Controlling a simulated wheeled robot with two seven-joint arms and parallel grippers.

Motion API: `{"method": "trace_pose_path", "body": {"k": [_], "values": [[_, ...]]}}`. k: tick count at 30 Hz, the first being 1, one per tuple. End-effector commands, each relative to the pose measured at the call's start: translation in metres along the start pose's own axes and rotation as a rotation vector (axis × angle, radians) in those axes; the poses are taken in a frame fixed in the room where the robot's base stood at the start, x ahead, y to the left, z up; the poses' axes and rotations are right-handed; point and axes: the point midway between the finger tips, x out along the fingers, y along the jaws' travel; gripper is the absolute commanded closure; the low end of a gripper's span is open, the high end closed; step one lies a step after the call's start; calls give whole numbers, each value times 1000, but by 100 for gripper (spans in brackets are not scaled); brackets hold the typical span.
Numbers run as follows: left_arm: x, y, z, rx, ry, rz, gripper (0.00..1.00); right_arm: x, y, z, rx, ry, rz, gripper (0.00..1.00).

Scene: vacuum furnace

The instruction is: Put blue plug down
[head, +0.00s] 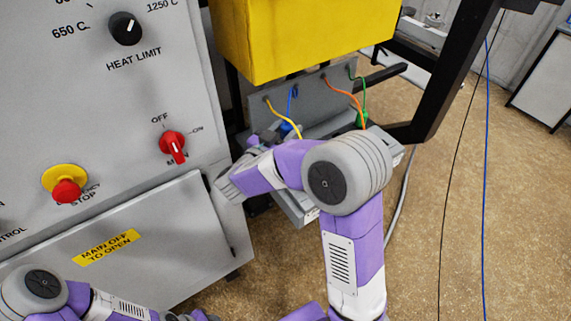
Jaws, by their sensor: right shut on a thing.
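The blue plug (287,128) is at the end of a blue cable (291,101), below the yellow box and in front of a grey panel. My right gripper (279,131) is at the blue plug and shut on it; my own wrist and forearm hide most of the fingers. Whether the plug touches the surface below it cannot be told. My left arm shows at the bottom left, and its fingers are not in view.
The yellow box (300,35) hangs above. Orange, yellow and green cables run close by, with a green plug (362,118) to the right. The furnace cabinet (120,190) with red switches stands left. A black frame (440,85) and hanging cables are right.

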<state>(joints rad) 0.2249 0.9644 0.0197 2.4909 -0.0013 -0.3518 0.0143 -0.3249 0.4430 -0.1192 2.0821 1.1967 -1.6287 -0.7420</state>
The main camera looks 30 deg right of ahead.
Motion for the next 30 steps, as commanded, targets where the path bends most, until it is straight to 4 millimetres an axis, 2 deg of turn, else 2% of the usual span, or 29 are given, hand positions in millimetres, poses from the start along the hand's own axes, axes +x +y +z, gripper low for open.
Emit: {"method": "trace_pose_path", "body": {"k": [1, 4, 11, 17, 30], "values": [[5, -2, 0, 0, 0, 0, 57, 0, 0, 12, -5, 0, 0, 88], [12, -5, -1, 0, 0, 0, 57, 0, 0, 30, -6, 0, 1, 88], [21, -8, -1, 0, 0, 0, 57, 0, 0, 53, -3, -1, 0, 88], [34, -13, -2, 0, 0, 0, 57, 0, 0, 87, -4, -1, 0, 88], [36, -14, -2, 0, 0, 0, 57, 0, 0, 93, -1, 0, 0, 88]]}}
